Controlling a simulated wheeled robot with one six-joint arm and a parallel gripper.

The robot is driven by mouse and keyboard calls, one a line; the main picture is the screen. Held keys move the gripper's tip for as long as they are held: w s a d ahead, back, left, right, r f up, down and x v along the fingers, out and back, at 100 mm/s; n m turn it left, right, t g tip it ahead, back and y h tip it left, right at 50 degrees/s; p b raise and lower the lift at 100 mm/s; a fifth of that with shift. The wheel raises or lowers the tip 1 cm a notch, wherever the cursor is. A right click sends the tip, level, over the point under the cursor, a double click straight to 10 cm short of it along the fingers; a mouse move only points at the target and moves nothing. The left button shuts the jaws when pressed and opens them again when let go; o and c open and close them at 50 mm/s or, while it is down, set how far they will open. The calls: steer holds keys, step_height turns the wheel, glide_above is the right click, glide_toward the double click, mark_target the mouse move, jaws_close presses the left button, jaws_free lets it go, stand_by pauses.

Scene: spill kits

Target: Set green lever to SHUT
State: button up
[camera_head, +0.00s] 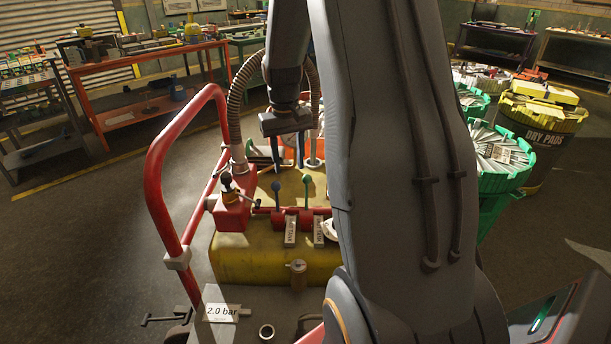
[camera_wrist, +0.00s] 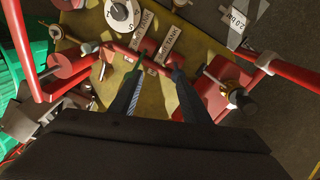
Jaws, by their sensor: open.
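The green lever (camera_head: 306,181) has a round green knob and stands roughly upright on a red block on the yellow tank's top. In the wrist view it seems to show as a thin green shape near the left fingertip (camera_wrist: 140,68). A blue-knobbed lever (camera_head: 276,188) stands just left of it in the head view. My gripper (camera_head: 287,164) is open, pointing down above and slightly behind the levers. In the wrist view its two dark fingers (camera_wrist: 156,74) are apart. I cannot tell whether a finger touches a lever.
A red valve box (camera_head: 232,211) stands left of the levers. White label plates (camera_head: 290,232) sit in front of them. A white dial (camera_wrist: 121,13) is close by. A red rail (camera_head: 156,165) curves at left. Green and yellow drums (camera_head: 500,168) stand at right, partly behind my arm.

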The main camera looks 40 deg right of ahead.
steer(key=m, duration=0.1)
glide_above(307, 175)
steer(key=shift+a+f, duration=0.35)
steer(key=shift+f, duration=0.3)
steer(key=shift+d+f, duration=0.15)
steer(key=shift+f, duration=0.1)
steer(key=shift+d+f+p, duration=0.1)
steer(key=shift+f+p, duration=0.8)
steer(key=shift+f, duration=2.7)
jaws_close()
